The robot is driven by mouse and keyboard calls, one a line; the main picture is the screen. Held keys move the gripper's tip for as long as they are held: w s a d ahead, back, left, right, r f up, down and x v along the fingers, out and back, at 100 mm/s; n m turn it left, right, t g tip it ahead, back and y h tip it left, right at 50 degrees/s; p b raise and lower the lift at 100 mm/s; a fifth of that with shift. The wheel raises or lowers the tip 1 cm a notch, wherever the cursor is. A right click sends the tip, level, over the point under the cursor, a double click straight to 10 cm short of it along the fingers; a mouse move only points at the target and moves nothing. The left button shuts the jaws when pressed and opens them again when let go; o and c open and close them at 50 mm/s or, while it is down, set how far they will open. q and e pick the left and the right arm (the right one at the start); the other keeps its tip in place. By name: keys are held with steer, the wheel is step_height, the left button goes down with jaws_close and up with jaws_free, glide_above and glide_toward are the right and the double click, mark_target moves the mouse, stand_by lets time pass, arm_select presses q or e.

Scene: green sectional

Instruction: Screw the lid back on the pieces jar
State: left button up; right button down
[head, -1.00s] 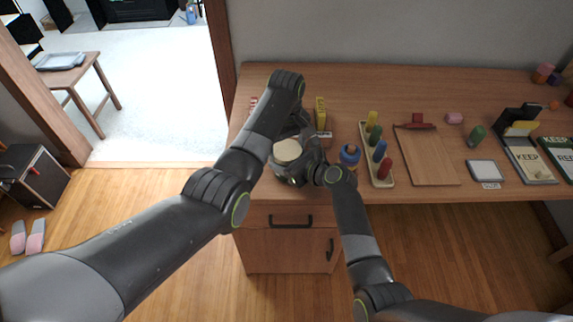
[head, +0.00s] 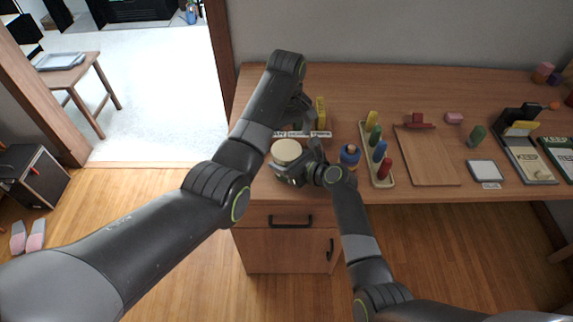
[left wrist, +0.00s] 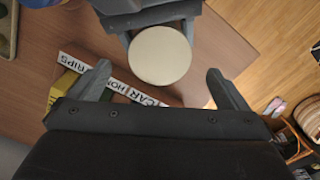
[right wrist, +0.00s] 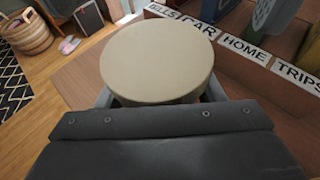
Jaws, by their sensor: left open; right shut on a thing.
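The round cream lid (head: 286,151) lies level at the front left of the desk, between the fingers of my right gripper (head: 292,168). In the right wrist view, the lid (right wrist: 157,55) fills the upper middle, with the right gripper's fingers around what lies just under it. The jar's body is hidden, so I cannot tell how the lid sits on it. My left gripper (head: 299,108) is behind the lid, apart from it. In the left wrist view, its spread fingers (left wrist: 163,88) are empty, and the lid (left wrist: 160,55) shows beyond them.
A sorter with labels such as CAR, HOME and TRIPS (right wrist: 240,50) stands close behind the lid. Right of it are a blue ringed piece (head: 350,155), a peg rack (head: 378,160) and a wooden board (head: 428,158). The desk's back middle is clear.

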arm_select(q)
steer(key=shift+o, duration=0.3)
arm_select(e)
steer(key=shift+c, duration=1.3)
jaws_free()
arm_select(q)
steer(key=shift+r, duration=0.1)
arm_select(e)
steer(key=shift+s+d+r, duration=0.2)
steer(key=shift+s+d, duration=0.15)
steer(key=shift+d, duration=0.05)
arm_select(q)
steer(key=shift+r+p, duration=0.75)
steer(key=shift+p, duration=0.15)
arm_select(e)
steer(key=v, duration=1.6)
steer(key=shift+r, duration=0.1)
